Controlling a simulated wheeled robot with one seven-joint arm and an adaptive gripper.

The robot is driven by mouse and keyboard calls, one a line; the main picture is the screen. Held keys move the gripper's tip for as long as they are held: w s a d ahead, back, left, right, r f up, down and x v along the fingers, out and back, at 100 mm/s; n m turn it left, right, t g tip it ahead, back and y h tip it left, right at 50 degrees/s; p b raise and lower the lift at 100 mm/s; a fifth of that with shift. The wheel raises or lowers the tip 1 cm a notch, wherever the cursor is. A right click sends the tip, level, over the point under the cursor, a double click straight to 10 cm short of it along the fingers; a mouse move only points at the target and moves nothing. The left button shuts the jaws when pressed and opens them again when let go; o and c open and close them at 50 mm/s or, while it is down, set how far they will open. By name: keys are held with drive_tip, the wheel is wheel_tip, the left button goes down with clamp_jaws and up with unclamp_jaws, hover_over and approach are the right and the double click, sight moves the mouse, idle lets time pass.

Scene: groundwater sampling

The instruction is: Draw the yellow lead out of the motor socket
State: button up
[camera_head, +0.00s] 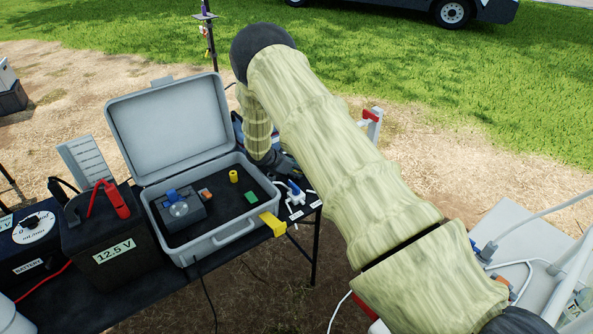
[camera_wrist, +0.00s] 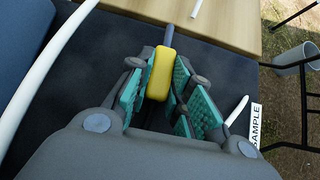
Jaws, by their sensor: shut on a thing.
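In the wrist view, the yellow lead's plug (camera_wrist: 160,73) is a rounded yellow block between the teal pads of my gripper (camera_wrist: 163,80). The gripper is shut on it. A dark grey rod-like end (camera_wrist: 169,35) sticks out beyond the yellow block, toward the wooden board. I cannot make out a motor socket around this end. In the head view my arm hides most of the gripper and the yellow plug. A dark part of the wrist shows just right of the open grey case (camera_head: 170,125).
The case holds a small grey device (camera_head: 180,212) and a yellow cylinder (camera_head: 233,176). A battery (camera_head: 110,245) stands left of it. In the wrist view, a white tube (camera_wrist: 45,75) runs at left, a wooden board (camera_wrist: 235,20) lies ahead, and a bucket (camera_wrist: 298,62) stands at right.

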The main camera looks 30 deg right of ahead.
drive_tip(key=shift+s+a+f, duration=0.2)
drive_tip(key=shift+s+f, duration=0.05)
drive_tip(key=shift+f, duration=0.25)
drive_tip(key=shift+s+a+f, duration=0.15)
drive_tip(key=shift+s+f, duration=0.05)
drive_tip(key=shift+f, duration=0.3)
drive_tip(key=o, duration=0.9)
drive_tip(key=shift+o, duration=0.5)
drive_tip(key=shift+d+f, duration=0.1)
drive_tip(key=shift+f, duration=0.05)
drive_tip(key=shift+w+a, duration=0.1)
drive_tip(key=shift+a, duration=0.1)
drive_tip(key=shift+a+r, duration=0.2)
drive_tip(key=shift+r, duration=0.05)
drive_tip(key=a+r, duration=0.1)
drive_tip(key=r, duration=0.1)
drive_tip(key=a+r, duration=0.1)
drive_tip(key=r, duration=0.1)
drive_tip(key=a+r, duration=0.1)
drive_tip(key=r, duration=0.1)
drive_tip(key=shift+w+a+r, duration=0.1)
drive_tip(key=shift+a+r, duration=0.05)
drive_tip(key=shift+a, duration=0.15)
